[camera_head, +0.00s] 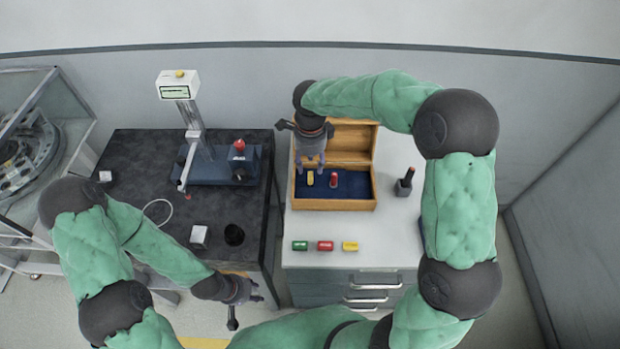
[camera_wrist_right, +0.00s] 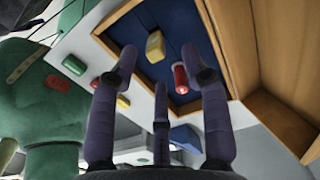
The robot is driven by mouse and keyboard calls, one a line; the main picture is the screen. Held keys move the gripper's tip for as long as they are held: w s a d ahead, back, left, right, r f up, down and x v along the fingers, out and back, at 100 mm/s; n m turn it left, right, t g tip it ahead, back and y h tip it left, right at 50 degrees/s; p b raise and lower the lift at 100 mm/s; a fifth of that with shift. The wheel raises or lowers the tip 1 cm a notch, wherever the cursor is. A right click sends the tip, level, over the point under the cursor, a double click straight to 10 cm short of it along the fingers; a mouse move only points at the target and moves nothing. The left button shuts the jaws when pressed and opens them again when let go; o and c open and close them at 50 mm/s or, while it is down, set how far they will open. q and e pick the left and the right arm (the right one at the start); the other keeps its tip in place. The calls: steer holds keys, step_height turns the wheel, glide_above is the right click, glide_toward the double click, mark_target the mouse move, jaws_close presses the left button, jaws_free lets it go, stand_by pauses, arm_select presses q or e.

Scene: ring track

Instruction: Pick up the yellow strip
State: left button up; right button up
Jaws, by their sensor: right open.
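A yellow piece (camera_head: 310,179) lies in the blue-lined wooden box; it also shows in the right wrist view (camera_wrist_right: 155,46). A second yellow piece (camera_head: 350,246) lies on the white cabinet top in front of the box, at the right end of a row; it shows in the right wrist view (camera_wrist_right: 122,102) too. I cannot tell which is the strip. My right gripper (camera_head: 311,165) is open, pointing down above the box, near the yellow piece inside; its fingers (camera_wrist_right: 160,85) hold nothing. My left gripper (camera_head: 243,298) hangs low before the dark bench, its jaws unclear.
A red cylinder (camera_head: 334,180) lies in the wooden box (camera_head: 335,204), whose lid (camera_head: 350,140) stands open behind. Green (camera_head: 300,245) and red (camera_head: 325,245) pieces complete the front row. A dark stamp-like object (camera_head: 404,184) stands right of the box. A scale (camera_head: 180,90) is on the dark bench.

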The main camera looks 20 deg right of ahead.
mark_target(310, 173)
steer(key=shift+s+f+b, duration=0.15)
steer(key=shift+f+b, duration=0.2)
steer(key=shift+f, duration=1.05)
steer(key=shift+s+f+b, duration=0.1)
steer(key=shift+f+b, duration=0.25)
steer(key=shift+f, duration=1)
jaws_close()
